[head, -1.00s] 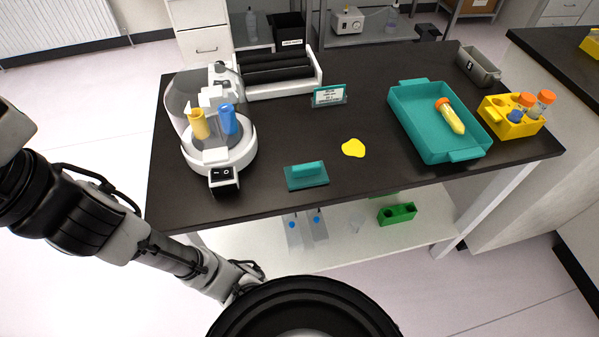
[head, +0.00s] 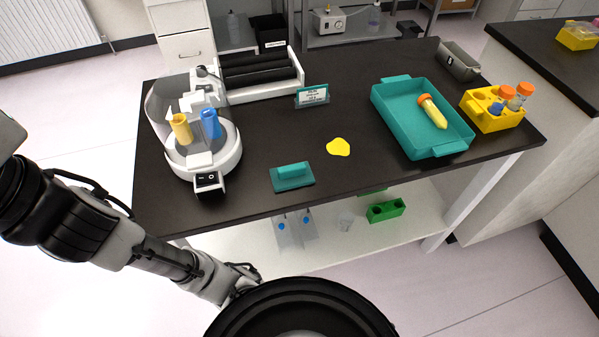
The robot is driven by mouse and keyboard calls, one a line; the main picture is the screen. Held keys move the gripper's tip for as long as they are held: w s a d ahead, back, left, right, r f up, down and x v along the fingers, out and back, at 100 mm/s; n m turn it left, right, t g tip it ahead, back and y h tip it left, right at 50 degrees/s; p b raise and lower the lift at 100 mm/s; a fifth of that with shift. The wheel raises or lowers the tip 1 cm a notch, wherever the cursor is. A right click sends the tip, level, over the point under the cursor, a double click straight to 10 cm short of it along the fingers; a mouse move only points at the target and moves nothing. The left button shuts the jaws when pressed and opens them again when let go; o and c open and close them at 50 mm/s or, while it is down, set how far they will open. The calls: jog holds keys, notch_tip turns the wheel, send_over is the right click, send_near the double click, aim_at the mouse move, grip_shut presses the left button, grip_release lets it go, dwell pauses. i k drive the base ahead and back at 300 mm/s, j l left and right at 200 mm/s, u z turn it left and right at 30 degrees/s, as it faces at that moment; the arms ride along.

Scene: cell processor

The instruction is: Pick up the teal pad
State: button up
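The teal pad (head: 292,177) lies flat near the front edge of the black table. It is a flat rectangular plate with a raised teal block on top. A yellow irregular spill-like patch (head: 338,147) lies on the table behind and to the right of it. My arm reaches in from the left side, below and in front of the table. My gripper is not visible; the arm's far end is hidden behind a round black part at the bottom of the picture.
On the black table (head: 240,197), a white device with yellow and blue tubes (head: 204,160) stands left. A teal tray (head: 412,150) with an orange-capped tube and a yellow rack (head: 490,119) stand right. A small sign (head: 312,95) stands behind the pad. The tabletop around the pad is clear.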

aim_at(295, 175)
jog(key=z, duration=1.15)
jog(key=k+j+z, duration=0.55)
jog(key=k+j, duration=0.15)
jog(key=k, duration=0.1)
